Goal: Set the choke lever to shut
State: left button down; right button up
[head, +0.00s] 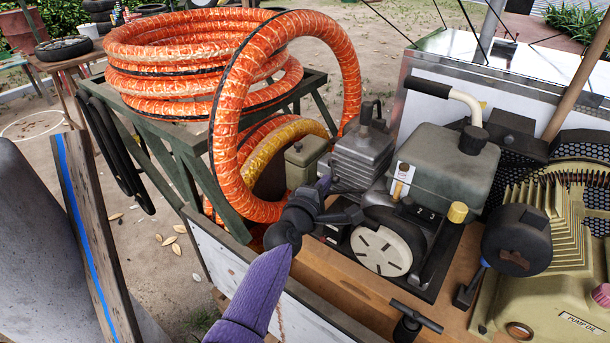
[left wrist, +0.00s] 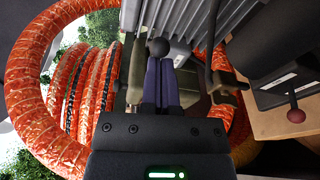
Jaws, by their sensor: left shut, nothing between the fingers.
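My left gripper (head: 324,185) reaches in beside the small engine (head: 365,158), close to its finned cylinder, with its purple fingers together. In the left wrist view its shut fingers (left wrist: 162,64) point at a dark ball knob (left wrist: 158,47), which looks like the choke lever's end. The knob is right at the fingertips and not between them; I cannot tell whether they touch. The lever's stem and position are hidden behind the fingers. In the head view the gripper covers this spot. My right gripper is not in view.
A large orange hose coil (head: 200,60) lies on a green stand, and one loop (head: 222,130) hangs close to the left arm. A round pale starter cover (head: 382,250) and a grey tank (head: 445,165) are right of the gripper. A red knob (left wrist: 296,115) shows in the wrist view.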

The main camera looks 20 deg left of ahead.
pick_arm(q)
jog(key=shift+d, duration=0.4)
dwell(0.4)
